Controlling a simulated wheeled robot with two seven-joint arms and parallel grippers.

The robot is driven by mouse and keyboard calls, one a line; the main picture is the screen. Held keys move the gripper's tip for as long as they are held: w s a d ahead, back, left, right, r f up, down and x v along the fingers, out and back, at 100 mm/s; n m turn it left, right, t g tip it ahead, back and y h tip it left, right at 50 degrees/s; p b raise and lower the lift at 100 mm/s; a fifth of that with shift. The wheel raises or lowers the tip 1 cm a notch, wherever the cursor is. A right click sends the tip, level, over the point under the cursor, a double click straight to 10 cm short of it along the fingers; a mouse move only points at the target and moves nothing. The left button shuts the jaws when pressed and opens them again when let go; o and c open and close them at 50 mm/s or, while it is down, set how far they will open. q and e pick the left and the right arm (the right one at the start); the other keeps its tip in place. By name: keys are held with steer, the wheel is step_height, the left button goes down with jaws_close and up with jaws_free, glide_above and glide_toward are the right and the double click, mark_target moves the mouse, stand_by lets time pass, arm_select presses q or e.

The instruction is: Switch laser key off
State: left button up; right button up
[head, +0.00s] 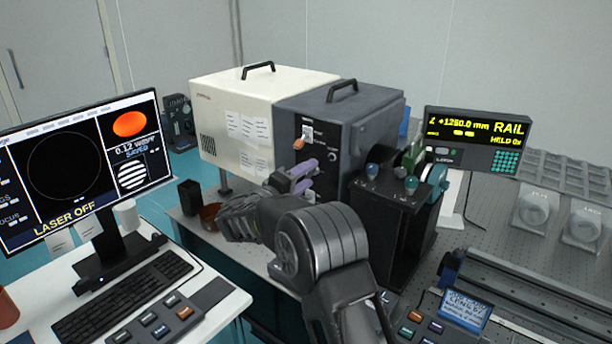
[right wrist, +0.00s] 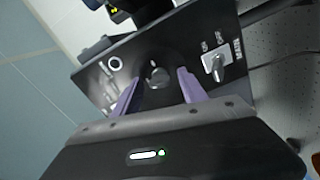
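The dark grey laser housing (head: 365,115) has a front panel. A pale switch plate (head: 307,132) with a small metal lever or key sits high on the panel, with an orange tag-like piece (head: 299,144) just below it. In the right wrist view the plate (right wrist: 216,64) lies right of the fingers. My right gripper (head: 303,177) is in front of the panel, its two purple fingers apart. In the right wrist view a round dark knob or lock (right wrist: 157,76) shows between the fingers; contact cannot be told. The monitor (head: 75,165) reads "LASER OFF". My left gripper is not in view.
A cream box (head: 235,125) stands left of the housing. A black unit with several knobs (head: 395,195) stands to its right, below the rail display (head: 475,135). A brown bowl (head: 209,215) and black cup (head: 190,196) sit left of my right arm.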

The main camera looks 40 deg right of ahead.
jaws_close()
stand_by(0.3)
steer(key=shift+f+n+b, duration=0.15)
steer(key=shift+n+b, duration=0.3)
steer(key=shift+n, duration=1.15)
steer(key=shift+o, duration=0.3)
jaws_free()
steer(key=shift+a, duration=0.1)
